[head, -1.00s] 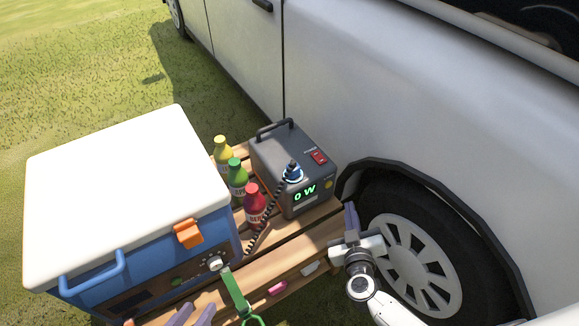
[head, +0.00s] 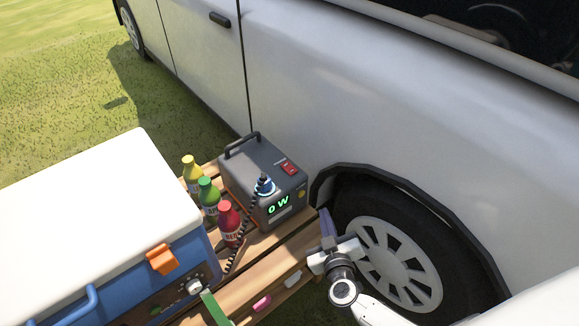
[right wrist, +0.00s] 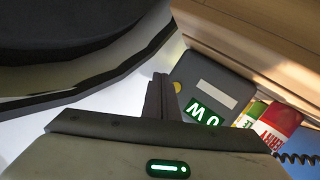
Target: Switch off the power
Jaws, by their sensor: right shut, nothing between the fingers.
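The dark grey power box (head: 258,170) stands on the wooden table beside the white car. Its red power switch (head: 289,168) is on the top face, and its green display (head: 279,205) reads 0 W. A dark plug (head: 264,185) with a blue ring sits in the box top, with a coiled black cord. My right gripper (head: 326,222) is shut and empty, to the right of the box and below it in the picture, apart from it. In the right wrist view the box front (right wrist: 212,85) lies just beyond the closed fingers (right wrist: 160,90); the switch is hidden there. My left gripper is out of view.
A blue cooler (head: 100,290) with a white lid fills the left of the table (head: 270,262). Yellow, green and red bottles (head: 229,222) stand between cooler and box. The car wheel (head: 395,262) and body (head: 370,110) are close on the right.

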